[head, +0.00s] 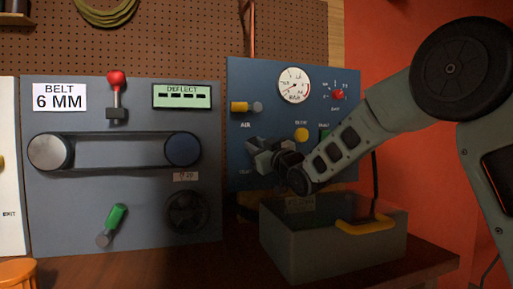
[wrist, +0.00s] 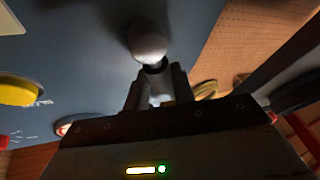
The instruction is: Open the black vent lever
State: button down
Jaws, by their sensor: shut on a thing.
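The black vent lever (wrist: 155,68) shows in the wrist view as a short dark piece running from a pale grey rounded hub (wrist: 148,42) down between my fingers. My gripper (wrist: 156,88) is shut on it, and the fingers and palm hide most of the handle. In the head view my gripper (head: 262,152) is at the lower left of the blue panel (head: 288,131), below the yellow air lever (head: 240,107). There the black lever is dark against the panel and largely covered, so its exact angle cannot be told.
The blue panel carries a round gauge (head: 294,85), a red knob (head: 338,95) and a yellow button (head: 301,134). A grey bin (head: 325,244) with a yellow handle stands below my forearm. A grey belt panel (head: 135,222) with a green lever (head: 113,222) is on the left.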

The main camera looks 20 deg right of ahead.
jog(key=shift+f, duration=0.1)
jog(key=c, duration=1.2)
grip_release()
jog(key=shift+o, duration=0.2)
jog(key=shift+s+d, duration=0.1)
jog(key=s+d, duration=0.4)
jog(key=s, duration=0.8)
jog(key=shift+s+f+b, duration=0.15)
jog(key=shift+b, duration=0.15)
jog(key=shift+d, duration=0.1)
